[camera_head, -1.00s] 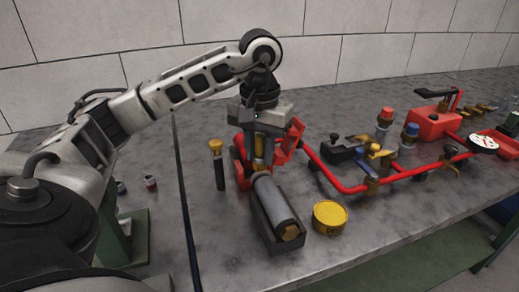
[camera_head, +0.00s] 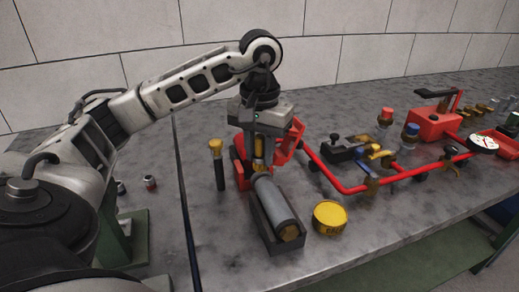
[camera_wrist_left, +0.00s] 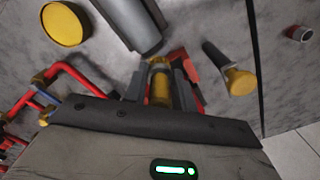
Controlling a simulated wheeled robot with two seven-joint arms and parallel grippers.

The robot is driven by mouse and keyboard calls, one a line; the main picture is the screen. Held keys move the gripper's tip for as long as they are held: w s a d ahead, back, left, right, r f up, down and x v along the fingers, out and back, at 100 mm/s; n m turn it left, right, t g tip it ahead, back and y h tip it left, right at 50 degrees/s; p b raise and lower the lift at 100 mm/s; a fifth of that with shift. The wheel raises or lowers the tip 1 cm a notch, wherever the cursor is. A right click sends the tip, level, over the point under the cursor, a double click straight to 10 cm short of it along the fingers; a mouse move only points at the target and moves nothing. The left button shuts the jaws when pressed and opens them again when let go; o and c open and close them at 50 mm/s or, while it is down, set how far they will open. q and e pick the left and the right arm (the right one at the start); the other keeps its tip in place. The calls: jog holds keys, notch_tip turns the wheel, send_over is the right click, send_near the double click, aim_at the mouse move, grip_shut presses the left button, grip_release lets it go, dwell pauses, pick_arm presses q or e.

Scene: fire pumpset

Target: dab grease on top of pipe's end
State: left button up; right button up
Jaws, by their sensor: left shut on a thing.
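My left gripper (camera_head: 259,164) points down over the bench, behind a grey cylinder (camera_head: 273,205) lying in a dark open tray. It is shut on a brass-yellow cylindrical piece (camera_wrist_left: 160,84), which shows between the fingers in the left wrist view. Red parts (camera_head: 240,168) stand right beside the fingers. I cannot tell whether the held piece touches them or the grey cylinder. The far end of the cylinder is hidden by the gripper. A round yellow tin (camera_head: 329,217) stands right of the tray. Which part is the pipe's end is not clear. My right gripper is not in view.
A black upright piece with a yellow cap (camera_head: 217,160) stands left of the gripper. A red pipe (camera_head: 350,189) with brass fittings runs across the bench to the right, near a red box (camera_head: 432,121). Bare bench lies along the front edge.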

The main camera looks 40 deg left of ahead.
pick_arm(q)
jog(key=shift+s+d, duration=0.1)
jog(key=shift+d, duration=0.05)
jog(key=shift+s+d, duration=0.25)
jog(key=shift+d, duration=0.25)
jog(key=shift+s+d, duration=0.2)
jog(key=shift+d, duration=0.25)
jog(key=shift+a, duration=0.15)
dwell(0.8)
jog(key=shift+w+a+b, duration=0.15)
jog(key=shift+w+a, duration=0.15)
jog(key=shift+a, duration=0.2)
jog(key=shift+w+a+b, duration=0.15)
jog(key=shift+w+a, duration=0.1)
jog(key=shift+a, duration=0.25)
jog(key=shift+s+d, duration=0.1)
jog(key=shift+d, duration=0.1)
dwell(0.4)
jog(key=shift+s+d, duration=0.25)
jog(key=shift+d, duration=0.25)
jog(key=shift+s+d, duration=0.2)
jog(key=shift+d, duration=0.25)
jog(key=shift+b, duration=0.4)
dwell(3.0)
